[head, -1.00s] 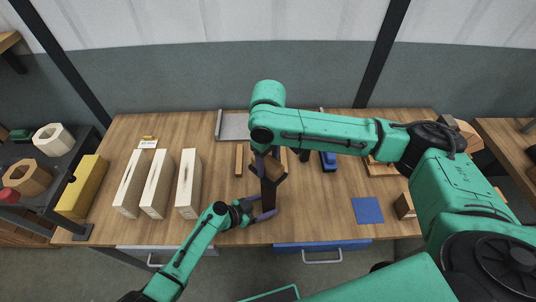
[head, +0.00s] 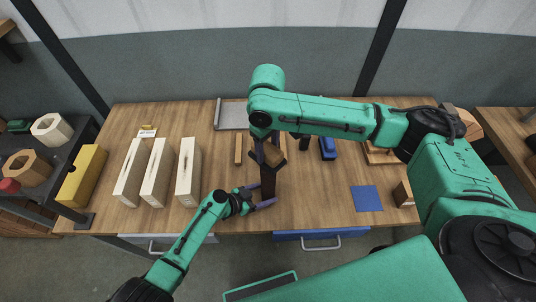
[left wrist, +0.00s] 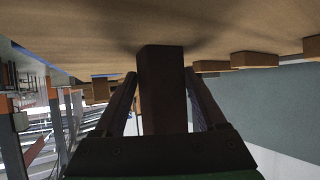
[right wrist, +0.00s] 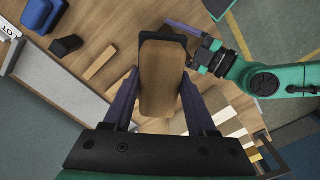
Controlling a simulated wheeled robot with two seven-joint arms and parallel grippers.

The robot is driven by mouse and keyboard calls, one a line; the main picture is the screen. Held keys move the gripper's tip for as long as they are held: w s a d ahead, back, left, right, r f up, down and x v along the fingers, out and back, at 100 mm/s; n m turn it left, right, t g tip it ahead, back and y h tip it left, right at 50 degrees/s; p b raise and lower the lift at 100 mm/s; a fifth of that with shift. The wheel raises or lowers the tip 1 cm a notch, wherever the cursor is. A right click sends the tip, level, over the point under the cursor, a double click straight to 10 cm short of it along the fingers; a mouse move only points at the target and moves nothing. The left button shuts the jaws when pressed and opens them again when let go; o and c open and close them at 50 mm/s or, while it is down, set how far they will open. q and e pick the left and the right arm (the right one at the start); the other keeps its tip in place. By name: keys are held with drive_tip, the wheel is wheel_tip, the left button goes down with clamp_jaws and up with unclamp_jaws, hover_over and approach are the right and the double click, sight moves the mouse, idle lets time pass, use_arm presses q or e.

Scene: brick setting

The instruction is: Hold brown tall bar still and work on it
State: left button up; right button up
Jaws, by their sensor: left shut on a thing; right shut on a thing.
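The brown tall bar (head: 268,184) stands upright near the front middle of the table; the left wrist view also shows it (left wrist: 162,90) between my left fingers. My left gripper (head: 262,201) is shut on it low down, coming from the left. My right gripper (head: 266,150) is above, shut on a brown wooden block (right wrist: 161,78) with a dark layer beneath it. This block is at the top of the bar; I cannot tell whether they touch. The block and my right arm hide the bar's top.
Three cream blocks (head: 157,172) and a yellow box (head: 82,175) stand at left. A grey tray (head: 232,115) is at the back. A blue square (head: 367,198) lies at right, and a blue-and-black item (head: 328,148) behind it. Table space beside the bar is clear.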

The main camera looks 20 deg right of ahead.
drive_tip(key=shift+r, duration=4)
use_arm(q)
drive_tip(key=o, duration=0.9)
drive_tip(key=shift+a, duration=0.15)
drive_tip(key=v, duration=1.1)
drive_tip(key=shift+s+a, duration=0.15)
drive_tip(key=shift+a, duration=0.1)
use_arm(e)
drive_tip(key=shift+a, duration=0.1)
use_arm(q)
drive_tip(key=shift+a+r, duration=0.15)
